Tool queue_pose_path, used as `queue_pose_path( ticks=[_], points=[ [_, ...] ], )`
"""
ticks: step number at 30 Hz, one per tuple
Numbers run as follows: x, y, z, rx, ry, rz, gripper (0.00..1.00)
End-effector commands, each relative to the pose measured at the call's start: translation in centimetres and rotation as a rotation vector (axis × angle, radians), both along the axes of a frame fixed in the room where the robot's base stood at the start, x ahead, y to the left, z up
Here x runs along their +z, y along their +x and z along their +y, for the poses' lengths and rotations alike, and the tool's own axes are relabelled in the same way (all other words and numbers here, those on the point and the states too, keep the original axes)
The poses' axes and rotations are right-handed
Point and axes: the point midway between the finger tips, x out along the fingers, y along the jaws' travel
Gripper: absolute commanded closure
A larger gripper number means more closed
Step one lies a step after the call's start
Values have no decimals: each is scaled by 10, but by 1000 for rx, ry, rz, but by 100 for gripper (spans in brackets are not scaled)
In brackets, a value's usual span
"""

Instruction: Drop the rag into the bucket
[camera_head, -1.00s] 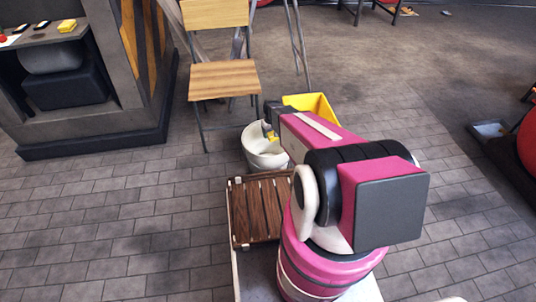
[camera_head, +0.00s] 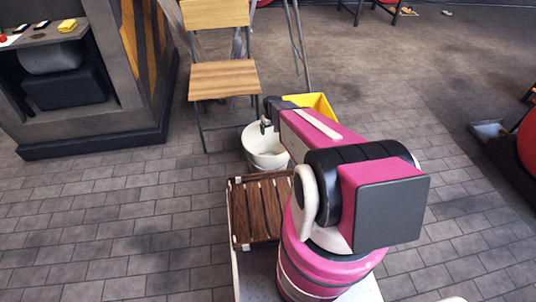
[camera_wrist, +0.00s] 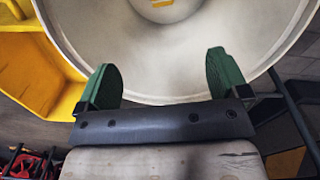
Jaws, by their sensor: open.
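The white bucket (camera_head: 265,156) stands on the floor in front of the chair. In the wrist view the bucket (camera_wrist: 150,62) opens below my gripper. My gripper (camera_wrist: 163,75) has its two green fingers spread wide with nothing between them. In the head view my gripper (camera_head: 265,122) hangs over the bucket's far left rim, partly hidden by my arm. A small yellow patch (camera_wrist: 163,3) shows on the bucket's bottom at the top edge of the wrist view. It looks like part of the rag, and the remainder is cut off by the frame.
A yellow bin (camera_head: 322,107) stands just behind the bucket, partly hidden by my arm. A folding chair (camera_head: 224,80) with a wooden seat is behind left. A slatted wooden crate (camera_head: 258,212) lies nearer. A counter (camera_head: 45,36) holds a small yellow item (camera_head: 67,26). The left floor is clear.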

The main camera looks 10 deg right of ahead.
Motion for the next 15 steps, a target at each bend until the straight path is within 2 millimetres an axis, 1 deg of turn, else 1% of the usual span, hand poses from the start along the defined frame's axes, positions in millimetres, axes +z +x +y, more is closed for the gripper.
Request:
queue_pose_path(
  ticks=[1,6,12,15],
  points=[
    [13,-2,0,0,1,-2,7],
    [44,-1,0,0,0,-1,7],
    [67,-1,0,0,0,-1,7],
    [71,-1,0,0,0,0,7]
  ],
)
